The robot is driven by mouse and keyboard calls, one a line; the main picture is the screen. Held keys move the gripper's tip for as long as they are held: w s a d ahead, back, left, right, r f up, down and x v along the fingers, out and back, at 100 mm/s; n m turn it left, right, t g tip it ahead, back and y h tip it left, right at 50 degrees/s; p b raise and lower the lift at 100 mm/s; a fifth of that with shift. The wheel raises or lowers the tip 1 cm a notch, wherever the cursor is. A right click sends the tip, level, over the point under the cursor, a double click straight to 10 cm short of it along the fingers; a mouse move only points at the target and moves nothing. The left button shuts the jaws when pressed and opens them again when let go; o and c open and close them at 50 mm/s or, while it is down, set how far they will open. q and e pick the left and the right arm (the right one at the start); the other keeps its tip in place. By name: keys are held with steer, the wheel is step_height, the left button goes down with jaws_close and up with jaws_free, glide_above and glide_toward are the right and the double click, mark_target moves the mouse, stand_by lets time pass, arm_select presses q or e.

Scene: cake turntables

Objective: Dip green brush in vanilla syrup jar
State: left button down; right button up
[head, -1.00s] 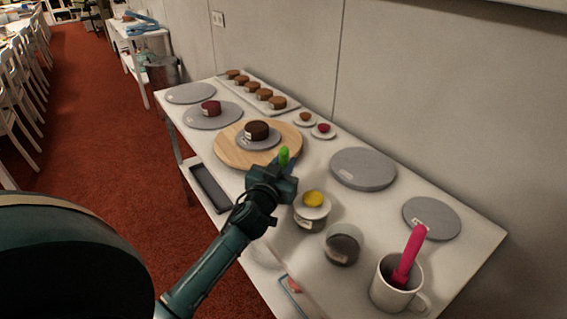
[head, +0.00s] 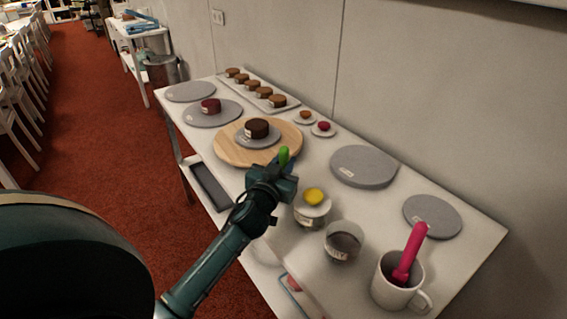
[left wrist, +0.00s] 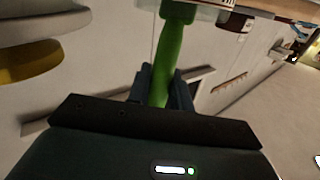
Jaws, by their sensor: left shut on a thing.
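My left gripper (head: 284,180) is shut on the green brush (head: 283,156) and holds it above the table's front edge, beside the wooden turntable. In the left wrist view the brush's green handle (left wrist: 171,45) stands between the fingers (left wrist: 160,85); its far end is not clear. Two jars stand to the right of the gripper in the head view: one with a pale top and a yellow piece on it (head: 312,213), and an open one with dark contents (head: 343,241). Their labels are too small to read, so I cannot tell which is vanilla syrup. The brush appears apart from both jars.
A white mug (head: 391,293) with a pink brush (head: 410,252) stands at the near right. Grey discs (head: 363,167) and a wooden turntable (head: 228,151) with a dark cake (head: 256,128) occupy the table. A tray of small cakes (head: 289,107) lies along the wall.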

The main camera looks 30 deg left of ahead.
mark_target(281, 150)
arm_select(q)
steer(key=shift+r, duration=0.1)
arm_select(e)
steer(key=shift+r, duration=0.1)
arm_select(q)
steer(key=shift+r+p, duration=0.7)
steer(key=shift+p, duration=0.1)
steer(key=shift+r+p, duration=0.65)
steer(key=shift+r, duration=0.05)
step_height(281, 150, up, 2)
steer(key=shift+p, duration=0.95)
steer(key=shift+r+p, duration=0.65)
steer(key=shift+r, duration=0.2)
arm_select(e)
steer(key=shift+s+d+r+g+h, duration=0.1)
steer(key=shift+d+r+g+h, duration=0.15)
steer(key=shift+d+r, duration=0.3)
steer(key=shift+s+d+r+g+h, duration=0.15)
steer(key=shift+d+r+h, duration=0.15)
steer(key=shift+d, duration=0.3)
steer(key=shift+a, duration=0.1)
